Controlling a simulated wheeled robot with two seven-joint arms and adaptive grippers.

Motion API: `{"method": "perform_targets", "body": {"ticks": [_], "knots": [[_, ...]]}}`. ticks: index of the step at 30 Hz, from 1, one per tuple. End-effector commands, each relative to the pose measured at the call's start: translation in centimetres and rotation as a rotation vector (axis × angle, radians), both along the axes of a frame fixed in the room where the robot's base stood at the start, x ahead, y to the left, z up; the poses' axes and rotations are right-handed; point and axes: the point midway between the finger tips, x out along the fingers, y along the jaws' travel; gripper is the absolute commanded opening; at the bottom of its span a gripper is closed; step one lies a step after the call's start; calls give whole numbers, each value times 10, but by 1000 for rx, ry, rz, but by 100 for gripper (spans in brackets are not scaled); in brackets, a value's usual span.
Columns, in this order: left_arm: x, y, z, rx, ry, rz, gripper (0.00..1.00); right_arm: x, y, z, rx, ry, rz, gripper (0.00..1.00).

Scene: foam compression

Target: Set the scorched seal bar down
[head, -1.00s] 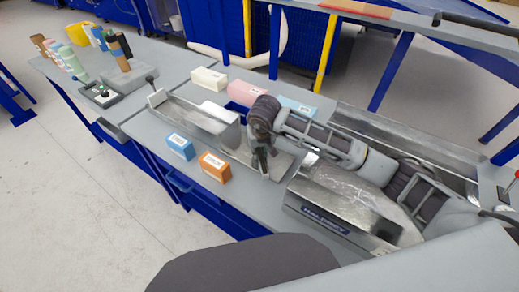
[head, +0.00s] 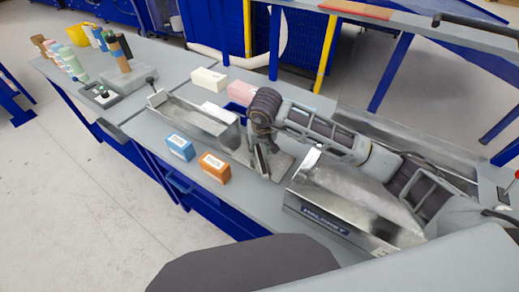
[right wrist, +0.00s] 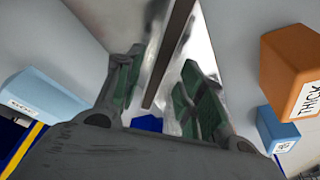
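My right gripper (head: 264,168) is over the right end of the long metal tray (head: 200,119) on the grey bench. In the right wrist view its green-padded fingers (right wrist: 163,88) stand well apart. A narrow dark brown bar (right wrist: 168,55) shows beyond and between them, along shiny metal; it looks like the scorched seal bar. No contact between the fingers and this bar is visible. I cannot pick the bar out in the head view, where the gripper covers that spot. My left gripper is not in view.
An orange block (head: 215,168) and a blue block (head: 180,147) stand in front of the tray. White (head: 209,79) and pink (head: 242,92) blocks lie behind it. A metal machine housing (head: 335,205) is close on the right. Bottles stand at the far left.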

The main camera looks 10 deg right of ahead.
Motion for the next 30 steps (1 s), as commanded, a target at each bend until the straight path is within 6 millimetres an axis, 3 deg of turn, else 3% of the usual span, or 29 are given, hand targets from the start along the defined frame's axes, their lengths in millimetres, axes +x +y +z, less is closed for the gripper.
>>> {"method": "perform_targets", "body": {"ticks": [18,30], "knots": [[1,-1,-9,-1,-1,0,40,-20,0,75,0,-3,0,39],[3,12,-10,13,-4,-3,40,-25,0,91,0,0,1,39]]}}
